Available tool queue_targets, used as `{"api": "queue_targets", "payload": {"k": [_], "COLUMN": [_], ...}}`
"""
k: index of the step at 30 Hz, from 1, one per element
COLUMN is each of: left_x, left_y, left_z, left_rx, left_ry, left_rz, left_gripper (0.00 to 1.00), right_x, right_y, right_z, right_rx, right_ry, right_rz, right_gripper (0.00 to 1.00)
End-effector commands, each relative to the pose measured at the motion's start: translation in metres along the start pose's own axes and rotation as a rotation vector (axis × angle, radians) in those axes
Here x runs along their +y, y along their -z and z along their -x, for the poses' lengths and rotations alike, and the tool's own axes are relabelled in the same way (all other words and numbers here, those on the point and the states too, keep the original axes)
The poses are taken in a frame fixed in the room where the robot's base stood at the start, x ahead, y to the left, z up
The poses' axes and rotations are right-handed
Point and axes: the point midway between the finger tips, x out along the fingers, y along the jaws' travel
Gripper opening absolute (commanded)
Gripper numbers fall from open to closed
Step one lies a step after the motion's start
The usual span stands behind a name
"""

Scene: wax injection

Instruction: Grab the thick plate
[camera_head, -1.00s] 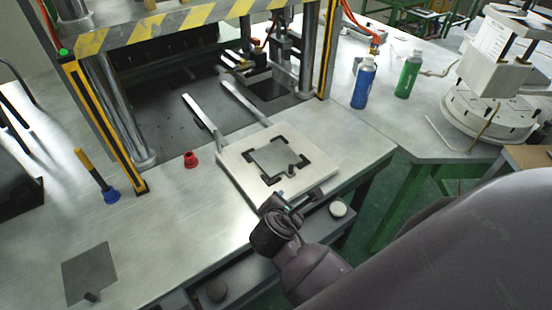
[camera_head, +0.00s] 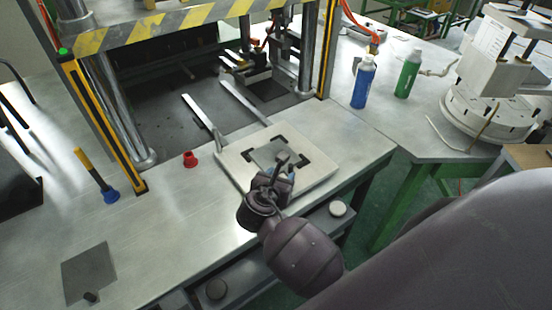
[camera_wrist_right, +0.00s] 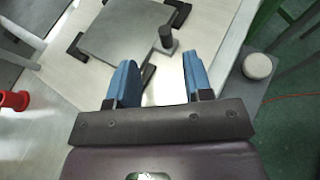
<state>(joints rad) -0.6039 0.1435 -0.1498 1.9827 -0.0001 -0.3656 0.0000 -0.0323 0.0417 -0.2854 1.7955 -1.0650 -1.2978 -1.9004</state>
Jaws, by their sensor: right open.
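A grey square plate (camera_head: 263,155) with a short upright knob lies on a white square board, inside black corner brackets. In the right wrist view the plate (camera_wrist_right: 122,28) is at the top, and its knob (camera_wrist_right: 166,38) stands at its near right corner. My right gripper (camera_head: 283,172) is over the board's near side and hides part of the plate. In the wrist view its two blue fingers (camera_wrist_right: 162,80) are apart with nothing between them, short of the knob. A second grey plate (camera_head: 88,270) with a knob lies at the table's left front. I cannot tell their thicknesses. My left gripper is out of view.
The white board (camera_head: 318,172) sits near the table's front edge, with two metal bars (camera_head: 243,102) reaching back under the press. Blue (camera_head: 363,85) and green (camera_head: 408,76) bottles stand behind right.

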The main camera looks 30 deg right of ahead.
Motion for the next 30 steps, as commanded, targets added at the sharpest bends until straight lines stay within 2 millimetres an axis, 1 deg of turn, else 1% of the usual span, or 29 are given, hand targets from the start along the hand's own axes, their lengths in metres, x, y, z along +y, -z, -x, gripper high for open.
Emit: {"api": "queue_targets", "payload": {"k": [5, 9, 13, 16, 21, 22, 23, 30], "left_x": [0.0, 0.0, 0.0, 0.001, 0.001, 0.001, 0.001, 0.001], "left_y": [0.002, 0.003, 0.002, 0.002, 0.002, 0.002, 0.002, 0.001], "left_z": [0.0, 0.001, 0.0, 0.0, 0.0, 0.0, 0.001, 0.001], "left_rx": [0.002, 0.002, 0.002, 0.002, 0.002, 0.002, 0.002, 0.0], "left_ry": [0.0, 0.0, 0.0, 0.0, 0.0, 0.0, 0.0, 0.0], "left_rz": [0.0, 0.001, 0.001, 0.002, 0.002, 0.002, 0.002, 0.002], "left_gripper": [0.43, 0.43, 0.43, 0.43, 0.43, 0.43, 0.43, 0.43], "right_x": [-0.003, -0.008, -0.007, -0.008, -0.008, -0.008, -0.008, -0.008], "right_y": [-0.004, -0.009, -0.009, -0.008, -0.008, -0.008, -0.008, -0.008], "right_z": [-0.011, -0.03, -0.046, -0.052, -0.052, -0.052, -0.051, -0.051], "right_rx": [-0.001, 0.0, -0.001, 0.001, 0.001, 0.001, 0.001, 0.001], "right_ry": [-0.001, 0.001, 0.0, -0.001, -0.001, -0.001, -0.001, -0.001], "right_rz": [-0.001, 0.0, 0.001, 0.0, -0.001, -0.001, -0.001, -0.001], "right_gripper": [0.47, 0.47, 0.47, 0.47, 0.47, 0.45, 0.4, 0.04]}}
